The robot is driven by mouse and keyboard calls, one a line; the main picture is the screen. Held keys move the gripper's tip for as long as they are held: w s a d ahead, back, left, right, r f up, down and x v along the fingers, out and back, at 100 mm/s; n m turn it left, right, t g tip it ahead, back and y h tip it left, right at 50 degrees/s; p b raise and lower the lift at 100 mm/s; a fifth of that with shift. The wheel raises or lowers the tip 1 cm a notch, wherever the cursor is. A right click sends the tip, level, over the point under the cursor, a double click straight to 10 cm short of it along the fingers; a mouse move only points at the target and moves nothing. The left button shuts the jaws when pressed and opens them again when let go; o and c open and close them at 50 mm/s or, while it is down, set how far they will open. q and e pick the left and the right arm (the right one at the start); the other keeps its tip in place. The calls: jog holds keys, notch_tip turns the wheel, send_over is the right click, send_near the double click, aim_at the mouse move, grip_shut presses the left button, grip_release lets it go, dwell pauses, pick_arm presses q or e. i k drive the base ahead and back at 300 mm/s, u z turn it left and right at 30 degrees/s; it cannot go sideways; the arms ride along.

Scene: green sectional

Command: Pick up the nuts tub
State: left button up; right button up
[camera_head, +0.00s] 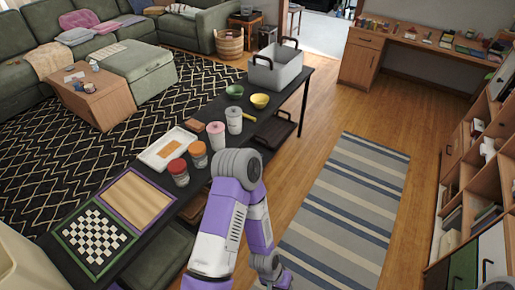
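No label is readable, so I cannot tell which container is the nuts tub. On the long black table (140,182) stand a clear jar with a red lid (178,172), a jar with an orange lid (198,155), a white tub with a pink lid (216,136) and a white tub with a grey lid (234,121). They stand upright in a row beside a white tray. One purple and white arm of mine rises from the bottom, bends beside the jars and folds back down. Its wrist is at the bottom edge. Neither gripper shows its fingers.
The table also holds a chessboard (94,238), a wooden board (134,199), the white tray (166,149), green (235,91) and yellow (260,101) bowls and a grey crate (276,71). Shelves (478,150) stand at right. The striped rug (345,205) is clear.

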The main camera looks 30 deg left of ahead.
aim_at(217, 141)
jog(key=z, duration=0.15)
jog(key=i, duration=0.95)
jog(key=u, duration=1)
jog(key=i, duration=1.25)
jog(key=u, duration=1.25)
